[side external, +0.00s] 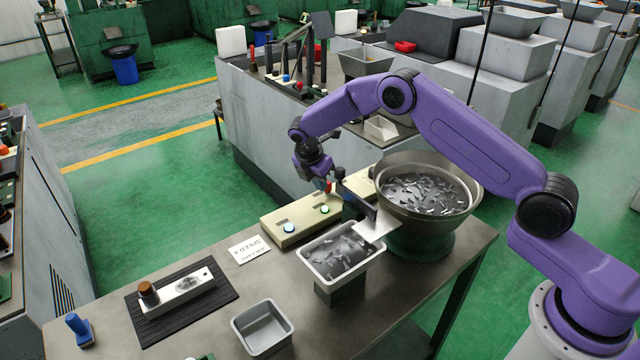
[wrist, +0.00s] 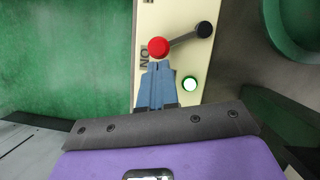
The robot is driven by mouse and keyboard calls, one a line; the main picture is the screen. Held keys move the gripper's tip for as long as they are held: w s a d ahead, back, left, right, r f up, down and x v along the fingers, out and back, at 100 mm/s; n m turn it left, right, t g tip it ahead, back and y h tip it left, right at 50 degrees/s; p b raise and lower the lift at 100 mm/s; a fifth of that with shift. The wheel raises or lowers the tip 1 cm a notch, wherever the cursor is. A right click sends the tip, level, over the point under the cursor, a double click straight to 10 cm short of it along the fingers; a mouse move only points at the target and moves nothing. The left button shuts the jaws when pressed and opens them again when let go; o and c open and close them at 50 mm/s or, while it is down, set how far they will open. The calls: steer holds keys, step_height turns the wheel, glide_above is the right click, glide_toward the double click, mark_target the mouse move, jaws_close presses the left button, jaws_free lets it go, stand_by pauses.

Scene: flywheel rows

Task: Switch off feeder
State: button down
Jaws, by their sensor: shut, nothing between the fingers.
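The feeder is a round metal bowl (side external: 428,193) full of small metal pieces. A cream control panel (side external: 290,216) lies beside it with lit buttons. In the wrist view the panel (wrist: 147,20) carries a lever with a red knob (wrist: 159,47) and a black pivot (wrist: 204,29). The knob lies beside the rotated letters O and N. A green-white light (wrist: 190,84) glows nearby. My gripper (side external: 322,184) is shut and empty over the panel; its fingertips (wrist: 157,66) are right at the red knob. Whether they touch it I cannot tell.
A tray of metal pieces (side external: 305,255) stands under the feeder chute. A sign (side external: 249,249), black mat (side external: 150,336), grey empty bin (side external: 240,322) and blue object (side external: 78,328) occupy the bench front. A grey machine (side external: 262,135) stands behind the bench.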

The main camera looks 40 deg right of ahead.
steer(key=w+d+m, duration=0.1)
steer(key=m, duration=0.1)
steer(key=shift+w+d+m+g, duration=0.1)
steer(key=shift+d+m+g, duration=0.05)
steer(key=shift+m+g, duration=0.2)
steer(key=shift+w+d+m+g, duration=0.3)
steer(key=shift+d+m, duration=0.1)
steer(key=shift+m, duration=0.25)
steer(key=shift+w+d+m+g, duration=0.25)
steer(key=shift+d+m, duration=0.15)
steer(key=shift+m, duration=0.2)
steer(key=shift+w+d, duration=0.25)
steer(key=shift+d, duration=1.95)
steer(key=shift+r, duration=0.1)
steer(key=v, duration=1.1)
steer(key=shift+a+r, duration=0.15)
steer(key=shift+r, duration=0.25)
